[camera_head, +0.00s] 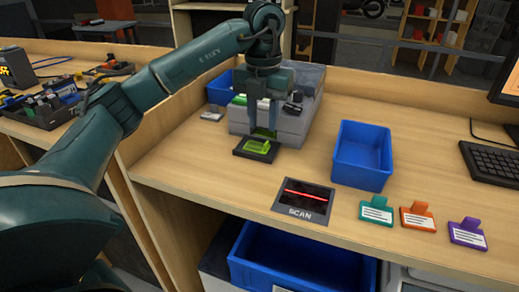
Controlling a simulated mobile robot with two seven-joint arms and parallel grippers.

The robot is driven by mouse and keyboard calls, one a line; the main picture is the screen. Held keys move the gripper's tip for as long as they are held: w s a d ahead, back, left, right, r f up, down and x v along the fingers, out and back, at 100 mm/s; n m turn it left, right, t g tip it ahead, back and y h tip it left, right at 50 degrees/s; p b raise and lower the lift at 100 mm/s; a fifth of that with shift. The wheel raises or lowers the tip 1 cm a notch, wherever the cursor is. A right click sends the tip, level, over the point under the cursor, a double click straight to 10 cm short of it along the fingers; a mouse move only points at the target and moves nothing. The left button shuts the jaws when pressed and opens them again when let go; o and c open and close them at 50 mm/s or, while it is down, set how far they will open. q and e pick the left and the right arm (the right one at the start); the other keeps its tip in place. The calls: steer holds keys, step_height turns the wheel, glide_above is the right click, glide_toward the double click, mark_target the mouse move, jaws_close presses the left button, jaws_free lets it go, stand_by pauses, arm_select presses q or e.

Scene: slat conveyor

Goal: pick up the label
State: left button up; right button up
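A bright green label (257,146) lies on a small black pad (241,154) on the wooden counter, in front of a grey box. My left gripper (263,128) points straight down just above and behind it. Its two fingers are apart, with a gap visible between them. A green upper part of the label shows at the fingertips; I cannot tell whether the fingers touch it. My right gripper is not in view.
A grey stepped box (293,125) stands close behind the gripper. A blue bin (362,155), a scan plate (303,201), and teal (376,211), orange (418,216) and purple (467,233) tags lie to the right. A keyboard (492,163) is at far right.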

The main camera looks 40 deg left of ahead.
mark_target(257, 144)
arm_select(q)
steer(key=shift+w+d+f, duration=0.15)
steer(key=shift+d+f, duration=0.05)
steer(key=shift+f, duration=1.2)
steer(key=shift+w+d+f, duration=0.1)
steer(key=shift+d+f, duration=0.05)
steer(key=shift+f, duration=1.2)
steer(key=shift+c, duration=0.2)
jaws_close()
